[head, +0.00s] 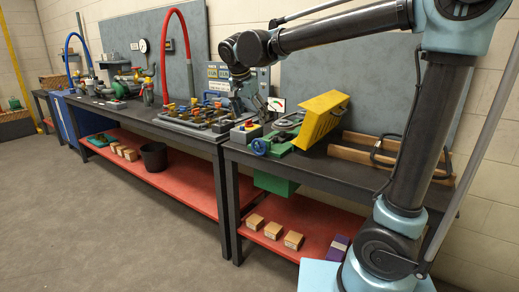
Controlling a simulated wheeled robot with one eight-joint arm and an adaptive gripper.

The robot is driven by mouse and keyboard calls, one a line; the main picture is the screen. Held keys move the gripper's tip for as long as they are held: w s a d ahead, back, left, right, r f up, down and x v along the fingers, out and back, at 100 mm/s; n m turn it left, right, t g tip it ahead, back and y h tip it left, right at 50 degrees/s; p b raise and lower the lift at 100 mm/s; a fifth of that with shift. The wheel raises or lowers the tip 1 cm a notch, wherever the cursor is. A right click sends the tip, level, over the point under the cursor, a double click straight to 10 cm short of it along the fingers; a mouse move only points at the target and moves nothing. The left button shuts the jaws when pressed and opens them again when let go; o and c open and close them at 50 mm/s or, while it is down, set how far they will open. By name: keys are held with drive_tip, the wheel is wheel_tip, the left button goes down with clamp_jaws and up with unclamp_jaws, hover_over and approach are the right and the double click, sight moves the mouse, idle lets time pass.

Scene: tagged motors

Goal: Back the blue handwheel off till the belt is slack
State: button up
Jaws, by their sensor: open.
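The blue handwheel (260,147) sits at the front left end of a green machine (279,146) on the near bench. The belt (289,123) is a small dark shape around the pulleys on top; I cannot tell whether it is tight or slack. The yellow guard (321,118) is tilted up to the right of the pulleys.
A grey control box (246,132) with a red button stands just left of the handwheel. A white-faced gauge (277,104) stands behind the pulleys. A wooden rack (375,157) lies to the right. Boxes (273,230) sit on the red lower shelf. The floor in front is clear.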

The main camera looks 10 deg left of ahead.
sight(258, 143)
drive_tip(key=x, duration=1.6)
drive_tip(key=shift+w+f, duration=0.15)
drive_tip(key=shift+f, duration=0.15)
drive_tip(key=c, duration=1.1)
